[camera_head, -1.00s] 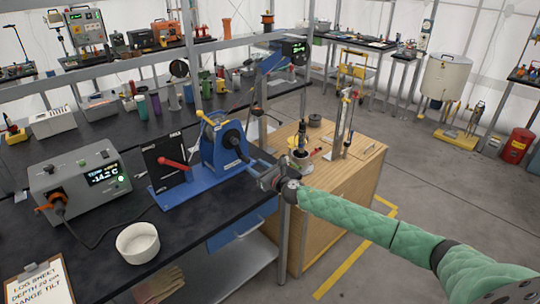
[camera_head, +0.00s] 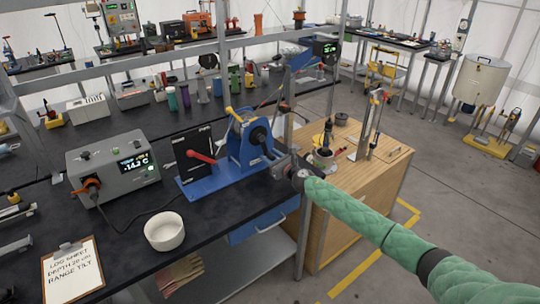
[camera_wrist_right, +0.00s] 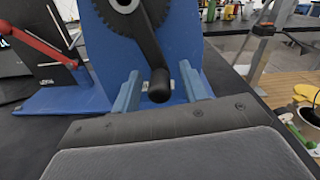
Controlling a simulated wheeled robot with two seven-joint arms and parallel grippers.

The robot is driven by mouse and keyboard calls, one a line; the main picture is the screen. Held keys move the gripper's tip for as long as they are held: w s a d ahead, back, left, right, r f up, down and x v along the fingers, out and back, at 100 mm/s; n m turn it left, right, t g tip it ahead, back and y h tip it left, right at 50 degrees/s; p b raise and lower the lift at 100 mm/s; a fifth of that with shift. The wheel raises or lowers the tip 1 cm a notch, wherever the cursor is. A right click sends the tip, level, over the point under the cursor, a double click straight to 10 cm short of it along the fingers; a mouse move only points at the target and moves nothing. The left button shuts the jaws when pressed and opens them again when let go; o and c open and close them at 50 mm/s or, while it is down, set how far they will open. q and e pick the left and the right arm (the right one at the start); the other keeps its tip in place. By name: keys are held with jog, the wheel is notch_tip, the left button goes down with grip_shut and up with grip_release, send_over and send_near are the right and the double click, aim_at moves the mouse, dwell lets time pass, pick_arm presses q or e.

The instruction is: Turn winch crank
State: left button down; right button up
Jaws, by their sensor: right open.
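The winch is a blue stand (camera_head: 240,153) with a yellow handle on top, on the black bench. Its black crank (camera_head: 260,134) faces right. In the right wrist view the dark crank arm (camera_wrist_right: 150,45) hangs down and ends in a black knob (camera_wrist_right: 159,86). My right gripper (camera_head: 277,163) is beside the winch's lower right side. In the wrist view its blue fingers (camera_wrist_right: 160,90) are open, one on each side of the knob. I cannot tell whether either finger touches it. My left gripper is not in view.
A red lever (camera_head: 201,156) on a black panel stands left of the winch. A grey readout box (camera_head: 112,168), a white bowl (camera_head: 164,231) and a clipboard (camera_head: 73,270) are on the bench. A wooden cabinet (camera_head: 340,210) stands close by on the right.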

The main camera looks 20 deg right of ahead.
jog(key=shift+w+a, duration=0.15)
jog(key=shift+w, duration=0.2)
